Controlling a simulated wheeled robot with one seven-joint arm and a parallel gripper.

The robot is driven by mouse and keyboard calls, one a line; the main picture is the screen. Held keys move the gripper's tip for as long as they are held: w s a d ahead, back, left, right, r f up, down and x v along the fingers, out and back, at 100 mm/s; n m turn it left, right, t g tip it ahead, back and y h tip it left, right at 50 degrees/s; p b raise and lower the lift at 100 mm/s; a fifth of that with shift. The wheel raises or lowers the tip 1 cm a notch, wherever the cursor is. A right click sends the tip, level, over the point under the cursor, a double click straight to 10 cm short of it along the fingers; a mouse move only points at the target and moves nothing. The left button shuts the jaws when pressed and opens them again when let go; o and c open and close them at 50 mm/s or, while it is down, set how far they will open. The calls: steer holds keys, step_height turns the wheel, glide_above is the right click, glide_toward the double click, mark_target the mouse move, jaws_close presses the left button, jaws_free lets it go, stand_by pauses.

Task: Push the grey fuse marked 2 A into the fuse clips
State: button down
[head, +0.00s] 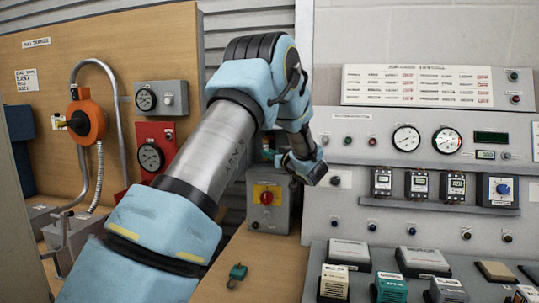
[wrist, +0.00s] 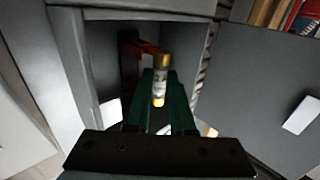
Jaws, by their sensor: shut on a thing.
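My gripper (wrist: 161,90) is shut on a fuse (wrist: 160,84) with gold end caps and a pale body. The fuse stands up between the green fingertips, and its marking is too small to read. In the wrist view the fuse is in front of an open grey box (wrist: 75,60). A red-brown part (wrist: 131,75) shows inside the box, left of the fuse. I cannot make out the fuse clips or tell whether the fuse touches anything. In the head view my gripper (head: 306,170) is near the right panel, with the fuse hidden.
A grey switch box with a red knob (head: 267,198) stands below and left of my gripper. The instrument panel (head: 350,150) rises at right. A small green part (head: 237,273) lies on the wooden bench (head: 275,262). Several blocks stand at lower right.

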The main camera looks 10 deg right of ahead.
steer(key=shift+w+d+p, duration=0.3)
steer(key=shift+w+d, duration=0.15)
steer(key=shift+w, duration=0.25)
stand_by(0.6)
steer(key=shift+s+d+r+h, duration=0.15)
steer(key=shift+d+h, duration=0.15)
steer(key=shift+d, duration=0.25)
stand_by(1.2)
steer(key=c, duration=1.1)
jaws_free()
steer(key=shift+s+a, duration=0.1)
steer(key=shift+s, duration=0.25)
jaws_close()
steer(key=shift+a+f, duration=0.1)
steer(key=shift+f, duration=0.1)
steer(key=shift+w+a+f, duration=0.1)
steer(key=shift+w+a, duration=0.05)
steer(key=shift+a, duration=0.15)
